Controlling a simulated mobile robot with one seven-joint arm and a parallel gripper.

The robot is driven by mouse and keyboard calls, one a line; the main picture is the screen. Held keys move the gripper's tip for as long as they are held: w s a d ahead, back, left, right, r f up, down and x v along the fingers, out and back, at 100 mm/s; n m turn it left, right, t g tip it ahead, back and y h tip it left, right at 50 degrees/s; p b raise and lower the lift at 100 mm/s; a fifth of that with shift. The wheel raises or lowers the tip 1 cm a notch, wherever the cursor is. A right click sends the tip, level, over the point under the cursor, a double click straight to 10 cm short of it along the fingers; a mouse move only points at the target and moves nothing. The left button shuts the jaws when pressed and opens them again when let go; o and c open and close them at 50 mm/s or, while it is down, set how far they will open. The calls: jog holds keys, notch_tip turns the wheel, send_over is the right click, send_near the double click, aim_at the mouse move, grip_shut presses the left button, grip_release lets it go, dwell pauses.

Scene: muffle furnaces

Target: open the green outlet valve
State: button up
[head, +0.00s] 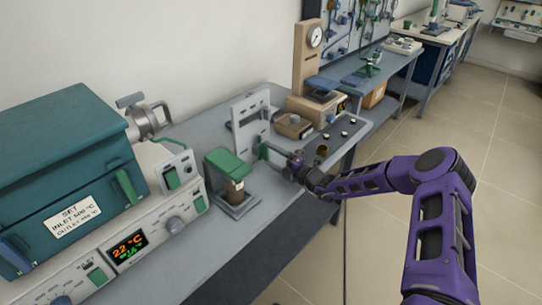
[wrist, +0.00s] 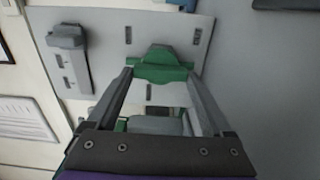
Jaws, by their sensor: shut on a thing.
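The green outlet valve shows as a green handle (wrist: 160,66) on a pale upright plate (wrist: 105,30) in the wrist view. My gripper (wrist: 160,76) has one finger on each side of this handle and is shut on it. In the head view my gripper (head: 270,152) reaches in from the right to the green handle (head: 263,148) at the plate (head: 250,108). The fingers partly hide the handle there, and its exact turn is hard to tell.
A green-topped device (head: 228,163) with a brown jar stands just left of my gripper. A teal furnace (head: 60,150) on a control box reading 22 °C fills the left. A beige stand with a gauge (head: 314,37) is behind. Open floor (head: 500,150) lies right of the bench.

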jog(key=o, duration=1.1)
jog(key=shift+o, duration=0.2)
jog(key=shift+s+d, duration=0.1)
jog(key=p+v, duration=0.1)
jog(key=v, duration=1.6)
jog(key=shift+s+d+f, duration=0.1)
